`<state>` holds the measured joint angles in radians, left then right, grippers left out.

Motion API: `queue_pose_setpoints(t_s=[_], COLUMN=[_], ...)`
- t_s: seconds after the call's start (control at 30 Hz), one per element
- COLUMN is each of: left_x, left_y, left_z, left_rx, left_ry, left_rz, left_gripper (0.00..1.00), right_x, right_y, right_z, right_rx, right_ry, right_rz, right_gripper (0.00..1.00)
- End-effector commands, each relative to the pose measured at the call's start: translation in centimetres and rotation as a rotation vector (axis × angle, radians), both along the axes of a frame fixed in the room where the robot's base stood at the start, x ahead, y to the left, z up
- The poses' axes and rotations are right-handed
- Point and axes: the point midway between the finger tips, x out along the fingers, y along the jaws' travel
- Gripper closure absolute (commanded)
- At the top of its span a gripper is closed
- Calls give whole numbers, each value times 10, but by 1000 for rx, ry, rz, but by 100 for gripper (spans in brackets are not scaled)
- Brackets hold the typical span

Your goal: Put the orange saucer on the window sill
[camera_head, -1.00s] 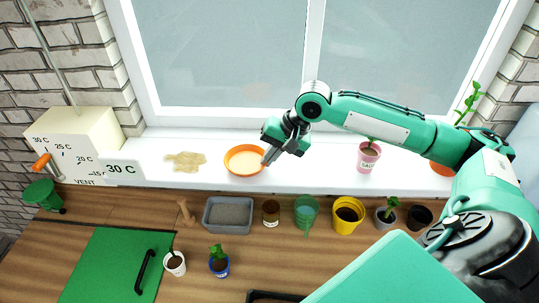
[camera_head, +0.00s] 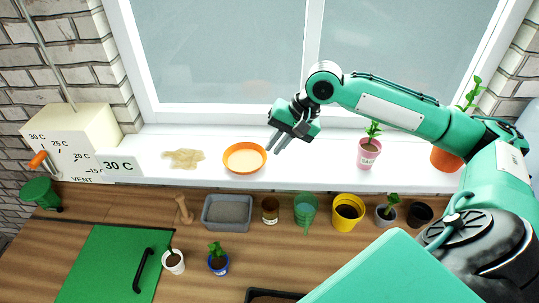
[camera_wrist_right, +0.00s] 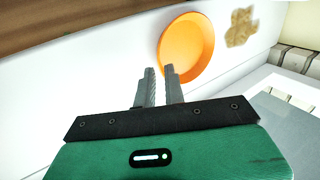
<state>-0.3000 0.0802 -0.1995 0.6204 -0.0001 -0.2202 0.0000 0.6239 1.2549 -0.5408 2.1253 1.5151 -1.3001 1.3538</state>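The orange saucer (camera_head: 262,166) rests on the white window sill (camera_head: 330,176), left of the window's middle post. It has an orange rim and a pale inside in the head view. It also shows in the wrist view as an orange round dish (camera_wrist_right: 187,48), just beyond my fingertips. My right gripper (camera_head: 276,146) is above the sill to the right of the saucer, apart from it. Its fingers (camera_wrist_right: 160,70) have a narrow gap between them with nothing in it. My left gripper is not in view.
A tan flat patch (camera_head: 183,159) lies on the sill left of the saucer. A pink pot (camera_head: 368,155) and a terracotta pot (camera_head: 446,160) stand to the right. Below are a grey tray (camera_head: 206,214), a yellow pot (camera_head: 346,221) and other small pots on the wooden counter.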

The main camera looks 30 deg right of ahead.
Motion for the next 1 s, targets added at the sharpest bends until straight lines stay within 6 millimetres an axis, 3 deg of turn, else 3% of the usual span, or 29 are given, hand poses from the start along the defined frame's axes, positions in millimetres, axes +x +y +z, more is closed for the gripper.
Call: queue_pose_setpoints(t_s=[0.2, 0.4, 1.0], left_x=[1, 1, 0], left_y=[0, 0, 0], left_z=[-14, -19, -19], left_rx=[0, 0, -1], left_ry=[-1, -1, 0], left_rz=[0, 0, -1], left_gripper=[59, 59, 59], right_x=[-13, -21, -23], right_y=[-19, -29, -31], right_z=[40, 64, 70], right_rx=[-3, 0, 1], right_ry=[-5, -3, -1], right_rz=[-2, -1, 0], right_gripper=[89, 89, 89])
